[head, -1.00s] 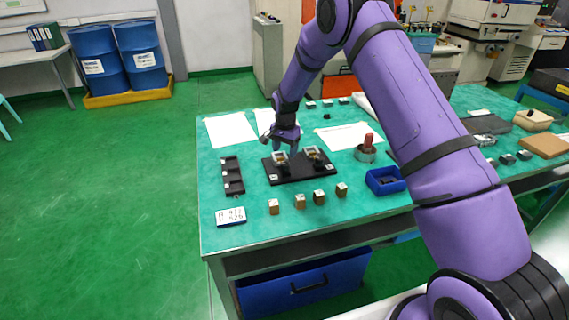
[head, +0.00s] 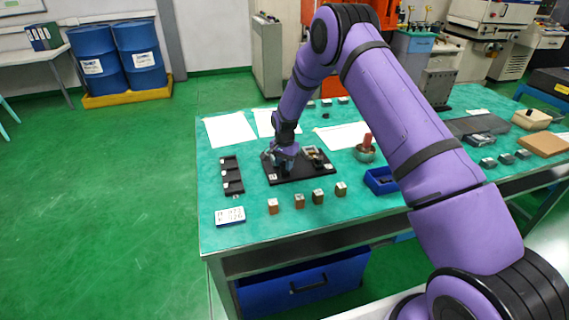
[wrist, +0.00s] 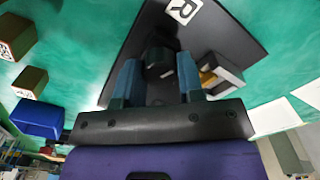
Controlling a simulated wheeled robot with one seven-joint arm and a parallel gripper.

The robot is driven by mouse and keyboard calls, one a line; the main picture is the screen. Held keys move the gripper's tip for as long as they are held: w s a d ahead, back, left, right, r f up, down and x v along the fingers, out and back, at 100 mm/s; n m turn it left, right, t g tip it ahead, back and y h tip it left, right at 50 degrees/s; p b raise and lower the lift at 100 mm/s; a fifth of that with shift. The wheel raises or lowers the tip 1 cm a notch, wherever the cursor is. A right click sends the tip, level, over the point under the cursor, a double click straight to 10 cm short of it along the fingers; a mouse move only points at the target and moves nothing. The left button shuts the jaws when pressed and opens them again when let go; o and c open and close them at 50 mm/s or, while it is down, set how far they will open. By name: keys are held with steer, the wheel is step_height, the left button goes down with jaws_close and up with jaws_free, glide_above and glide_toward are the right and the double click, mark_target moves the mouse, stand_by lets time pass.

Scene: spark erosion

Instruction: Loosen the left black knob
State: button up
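A black plate (head: 301,177) on the green table carries two small metal fixtures with black knobs. The right-hand knob (head: 317,168) is in plain sight in the head view. My gripper (head: 283,163) is low over the left-hand fixture and mostly hides it. In the wrist view, a black knob (wrist: 158,62) shows between the two blue fingers of my gripper (wrist: 156,70). The fingers are apart, one on each side of it; whether they touch it I cannot tell. A brassy and grey metal part (wrist: 221,75) lies beside the right finger. A white label (wrist: 183,10) reading "R" is on the plate near this knob.
Several small blocks (head: 300,201) stand along the table's front. A black compartment tray (head: 232,175) lies left of the plate, a blue tray (head: 381,181) and a cup with a red top (head: 366,149) to the right. White papers (head: 230,129) lie behind.

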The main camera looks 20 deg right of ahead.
steer(key=shift+c, duration=0.6)
steer(key=shift+n, duration=0.3)
steer(key=n, duration=0.4)
steer(key=shift+n, duration=0.3)
steer(key=n, duration=1)
steer(key=shift+d+n, duration=0.1)
steer(key=shift+n, duration=0.3)
steer(key=n, duration=0.5)
steer(key=shift+n, duration=0.4)
